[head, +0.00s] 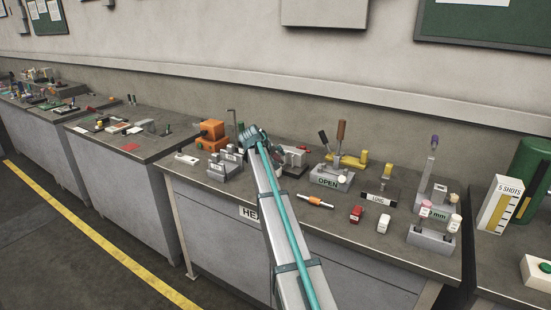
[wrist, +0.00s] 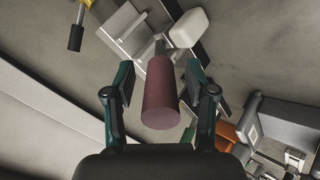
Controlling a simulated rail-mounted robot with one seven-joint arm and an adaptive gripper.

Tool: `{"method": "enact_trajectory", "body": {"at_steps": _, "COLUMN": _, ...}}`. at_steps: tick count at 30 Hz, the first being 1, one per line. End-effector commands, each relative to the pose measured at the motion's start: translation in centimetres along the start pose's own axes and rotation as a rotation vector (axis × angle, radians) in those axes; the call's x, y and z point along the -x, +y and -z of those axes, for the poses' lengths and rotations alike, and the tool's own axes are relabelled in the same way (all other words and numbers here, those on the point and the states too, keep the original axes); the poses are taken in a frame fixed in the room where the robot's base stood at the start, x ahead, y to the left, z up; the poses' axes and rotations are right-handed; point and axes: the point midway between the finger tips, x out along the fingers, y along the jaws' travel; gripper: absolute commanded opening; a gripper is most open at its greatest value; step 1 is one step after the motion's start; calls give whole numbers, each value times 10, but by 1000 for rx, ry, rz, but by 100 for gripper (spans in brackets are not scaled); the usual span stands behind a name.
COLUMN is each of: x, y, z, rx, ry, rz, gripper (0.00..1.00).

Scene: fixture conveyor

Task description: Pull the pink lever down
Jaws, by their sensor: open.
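In the wrist view a dull pink cylindrical lever handle (wrist: 161,95) points toward the camera on a short metal rod. The rod runs to a grey base (wrist: 125,30), partly hidden. My gripper (wrist: 158,82) is open, with one dark green fingertip on each side of the handle. A gap shows at the left finger and a narrower one at the right. I cannot tell whether either touches. In the head view my gripper (head: 250,133) is over the back of the middle bench, and I cannot make out this lever behind my arm.
A white rounded knob (wrist: 190,28) sits close beside the handle. An orange box (head: 211,131) stands left of my gripper. The OPEN lever block (head: 331,178), a yellow fixture (head: 347,160) and a fixture with a purple-tipped lever (head: 431,160) stand to the right.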

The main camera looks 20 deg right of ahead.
Motion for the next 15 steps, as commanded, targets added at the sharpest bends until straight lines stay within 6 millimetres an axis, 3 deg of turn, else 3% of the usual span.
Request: {"method": "enact_trajectory", "body": {"at_steps": 15, "x": 88, "y": 0, "z": -1, "rx": -1, "ry": 2, "rz": 0, "gripper": 56}}
